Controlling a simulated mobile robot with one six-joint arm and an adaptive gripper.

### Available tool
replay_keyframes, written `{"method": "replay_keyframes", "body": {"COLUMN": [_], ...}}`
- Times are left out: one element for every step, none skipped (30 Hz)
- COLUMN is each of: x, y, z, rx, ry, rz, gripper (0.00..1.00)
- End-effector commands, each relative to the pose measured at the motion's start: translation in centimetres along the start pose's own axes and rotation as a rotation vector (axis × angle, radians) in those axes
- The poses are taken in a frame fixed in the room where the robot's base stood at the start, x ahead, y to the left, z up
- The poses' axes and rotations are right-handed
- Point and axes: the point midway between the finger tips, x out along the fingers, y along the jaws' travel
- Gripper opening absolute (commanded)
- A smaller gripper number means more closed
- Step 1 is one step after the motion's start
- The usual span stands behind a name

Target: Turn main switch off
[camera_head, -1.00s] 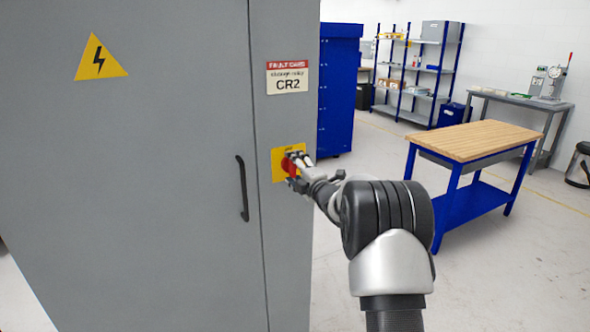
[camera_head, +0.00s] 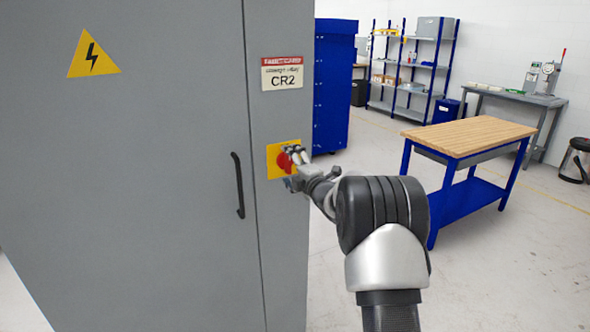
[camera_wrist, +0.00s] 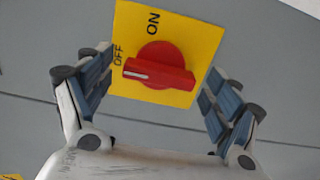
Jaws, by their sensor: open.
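The main switch is a red rotary knob (camera_wrist: 159,66) on a yellow plate (camera_wrist: 205,33) marked ON and OFF. In the wrist view the knob's white mark is at its left end, pointing toward the OFF label. In the head view the knob (camera_head: 284,163) and plate (camera_head: 272,152) are on the cabinet's right-hand panel, partly hidden by my gripper. My gripper (camera_wrist: 158,68) is open and empty in front of the plate, one finger on each side of the knob, with visible gaps to it. In the head view my gripper (camera_head: 297,156) is at the plate.
The grey cabinet (camera_head: 150,200) has a black door handle (camera_head: 238,185) left of the switch and a CR2 label (camera_head: 282,73) above it. A blue cabinet (camera_head: 333,90) stands behind. A wooden-topped workbench (camera_head: 468,135) is to the right, with open floor around it.

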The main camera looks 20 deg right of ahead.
Motion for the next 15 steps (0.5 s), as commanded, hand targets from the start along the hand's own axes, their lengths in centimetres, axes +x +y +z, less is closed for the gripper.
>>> {"method": "replay_keyframes", "body": {"x": [-0.4,-0.7,-1.2,-1.6,-2.1,-2.9,-3.5,-4.1,-5.0,-5.7,-6.3,-7.2,-7.8,-8.4,-9.1], "y": [0.0,0.0,0.0,0.1,0.1,0.1,0.1,0.1,0.1,0.1,0.1,0.1,0.1,0.1,0.1], "z": [0.1,0.1,0.1,0.1,0.1,0.1,0.1,0.1,0.1,0.1,0.1,0.1,0.1,0.2,0.1], "rx": [0.001,0.001,0.001,0.001,0.001,0.000,0.001,0.001,0.001,0.000,0.000,0.000,0.001,0.001,0.001], "ry": [-0.001,-0.002,-0.002,-0.002,-0.002,-0.002,-0.003,-0.003,-0.004,-0.003,-0.003,-0.003,-0.004,-0.004,-0.003], "rz": [0.000,0.000,-0.001,-0.001,-0.001,-0.001,-0.001,-0.001,-0.001,0.000,-0.001,0.000,-0.001,-0.001,0.000], "gripper": [0.83,0.83,0.83,0.83,0.83,0.83,0.83,0.83,0.83,0.83,0.83,0.83,0.83,0.83,0.83]}}
